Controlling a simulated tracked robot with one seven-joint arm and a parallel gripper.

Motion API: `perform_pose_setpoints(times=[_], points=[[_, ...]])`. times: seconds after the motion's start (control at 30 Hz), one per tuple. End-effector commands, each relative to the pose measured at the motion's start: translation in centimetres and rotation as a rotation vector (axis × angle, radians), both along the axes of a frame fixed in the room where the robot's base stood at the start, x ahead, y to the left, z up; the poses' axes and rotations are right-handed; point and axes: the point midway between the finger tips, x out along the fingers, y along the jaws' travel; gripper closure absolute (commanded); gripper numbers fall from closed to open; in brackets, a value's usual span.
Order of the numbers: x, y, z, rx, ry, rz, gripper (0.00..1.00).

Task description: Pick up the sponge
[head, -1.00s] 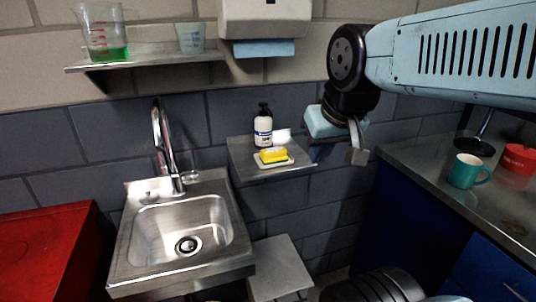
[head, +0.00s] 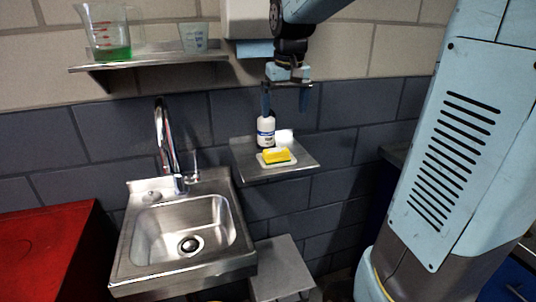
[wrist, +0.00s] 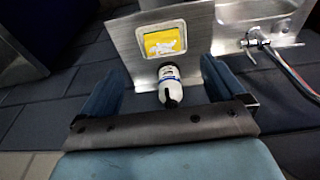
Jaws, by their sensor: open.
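The yellow sponge (head: 277,156) lies on a small white dish (head: 262,163) on the metal wall shelf (head: 300,166) right of the sink. It also shows in the wrist view (wrist: 163,42), on its dish beyond the bottle. A white soap bottle (head: 265,130) with a dark top stands behind the sponge; in the wrist view it appears between my fingers (wrist: 171,85). My gripper (head: 287,110) is open and points down above the back of the shelf, higher than the sponge and apart from it. One finger overlaps the bottle's top in the head view.
A steel sink (head: 188,240) with a tall faucet (head: 164,140) is left of the shelf. A higher shelf (head: 150,62) holds a measuring jug (head: 109,40) and a cup (head: 194,38). A red cabinet (head: 45,245) is at far left. The space in front of the small shelf looks clear.

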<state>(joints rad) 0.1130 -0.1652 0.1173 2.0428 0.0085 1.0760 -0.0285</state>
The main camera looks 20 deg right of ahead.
Motion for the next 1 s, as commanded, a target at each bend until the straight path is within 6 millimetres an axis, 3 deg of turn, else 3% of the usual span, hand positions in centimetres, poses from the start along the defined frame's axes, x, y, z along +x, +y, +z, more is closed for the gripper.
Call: perform_pose_setpoints(times=[0.1,0.3,0.47,0.8,1.0], points=[[2.6,-0.1,-0.7,0.007,0.035,0.003,0.00],[4.6,-0.2,-1.3,0.014,0.064,0.007,0.00],[5.0,-0.2,-2.5,0.015,0.069,0.008,0.00],[5.6,-0.2,-8.1,0.014,0.070,0.007,0.00],[5.8,-0.3,-9.7,0.014,0.068,0.005,0.00]])
